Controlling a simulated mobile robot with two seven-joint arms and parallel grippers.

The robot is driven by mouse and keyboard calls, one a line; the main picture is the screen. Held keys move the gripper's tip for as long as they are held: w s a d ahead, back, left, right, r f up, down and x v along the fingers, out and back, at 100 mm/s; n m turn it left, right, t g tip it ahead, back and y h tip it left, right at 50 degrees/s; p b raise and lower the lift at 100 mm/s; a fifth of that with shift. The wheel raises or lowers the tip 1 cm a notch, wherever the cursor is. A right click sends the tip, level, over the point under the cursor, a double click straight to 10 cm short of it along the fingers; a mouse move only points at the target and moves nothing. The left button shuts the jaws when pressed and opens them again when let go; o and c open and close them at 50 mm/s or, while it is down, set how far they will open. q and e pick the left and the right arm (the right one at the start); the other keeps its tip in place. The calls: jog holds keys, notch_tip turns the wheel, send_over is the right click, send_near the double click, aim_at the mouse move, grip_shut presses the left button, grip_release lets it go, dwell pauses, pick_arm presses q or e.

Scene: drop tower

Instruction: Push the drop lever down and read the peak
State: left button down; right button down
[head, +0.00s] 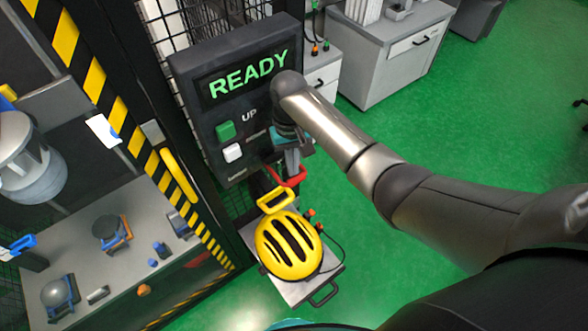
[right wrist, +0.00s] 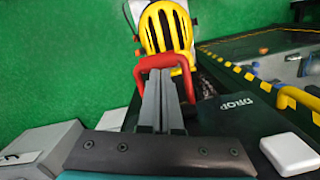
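The dark control panel (head: 213,105) has a lit display (head: 248,77) reading READY, with a green button (head: 225,131) marked UP and a white button (head: 233,152) below it. The red drop lever (head: 292,180) sticks out at the panel's lower right. In the right wrist view the red lever (right wrist: 184,66) is a U-shaped handle beside the word DROP. My right gripper (head: 291,168) is at the lever; its two grey fingers (right wrist: 158,80) are together, with their tips by the handle's bar. Whether they touch it I cannot tell. My left gripper is out of view.
A yellow helmet (head: 288,246) sits on a small cart (head: 318,287) just below the lever. The drop tower with striped posts (head: 110,105) and a grey bench (head: 100,262) stands left. Grey cabinets (head: 395,60) stand behind. Green floor is clear at right.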

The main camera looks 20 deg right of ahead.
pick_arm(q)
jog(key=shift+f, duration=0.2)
pick_arm(e)
jog(key=shift+f, duration=0.5)
jog(key=shift+w, duration=0.1)
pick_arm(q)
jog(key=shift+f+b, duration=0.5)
pick_arm(e)
jog(key=w, duration=0.1)
jog(key=w+r, duration=0.1)
jog(key=shift+w+r, duration=0.1)
jog(key=shift+w, duration=0.25)
jog(key=shift+r, duration=0.1)
